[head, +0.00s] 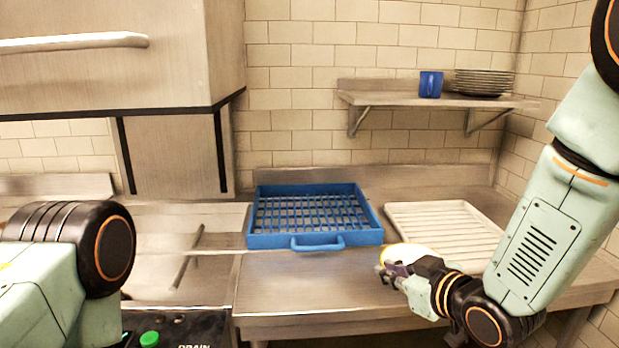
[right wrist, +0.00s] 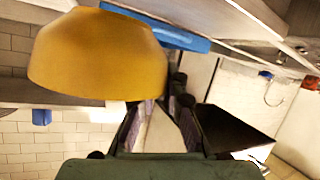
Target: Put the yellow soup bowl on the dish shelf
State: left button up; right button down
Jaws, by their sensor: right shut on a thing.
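The yellow soup bowl (head: 408,253) is small in the head view, with a pale inside, in front of the white ribbed tray. It fills the upper left of the right wrist view (right wrist: 95,62). My right gripper (head: 388,271) is shut on the bowl at its edge and partly hides it. The bowl appears held above the counter's front part. The dish shelf (head: 400,99) is a metal wall shelf at the back right, higher than the bowl. My left arm shows at the lower left of the head view, but its gripper is not seen.
A blue rack (head: 275,241) and a white ribbed tray (head: 470,212) sit on the counter. A hooded machine (head: 190,60) stands at left.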

jog(key=s+d+f+n+g+y+b, duration=0.3)
jog(key=s+f, duration=0.7)
jog(key=s, duration=0.4)
jog(key=shift+d+f+n+g+y, duration=0.35)
jog(key=shift+n+g+y, duration=0.45)
jog(key=shift+n+y, duration=0.7)
jog(key=shift+r, duration=0.1)
